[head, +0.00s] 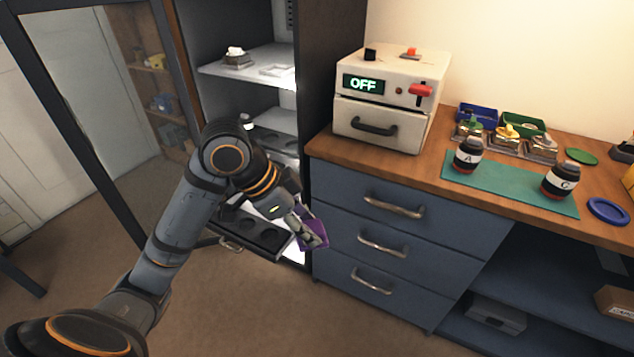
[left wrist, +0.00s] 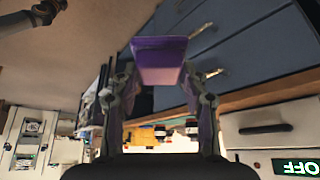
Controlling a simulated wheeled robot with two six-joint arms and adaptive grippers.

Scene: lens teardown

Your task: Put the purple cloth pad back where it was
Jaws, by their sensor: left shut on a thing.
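The purple cloth pad (head: 314,232) is held in my left gripper (head: 303,231), in front of the open cabinet's lower part and beside the blue drawer unit. In the left wrist view the purple pad (left wrist: 160,58) spans between the two fingertips of my left gripper (left wrist: 158,85), which are shut on it. The gripper and arm hide part of the pad in the head view. My right gripper does not show in either view.
The tall cabinet has shelves (head: 255,72) and a pulled-out lower tray (head: 262,240) with round recesses. Its glass door (head: 90,130) stands open at left. The wooden counter (head: 330,148) carries an "OFF" device (head: 385,100), a green mat (head: 500,188) and bottles A (head: 468,155) and C (head: 561,181).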

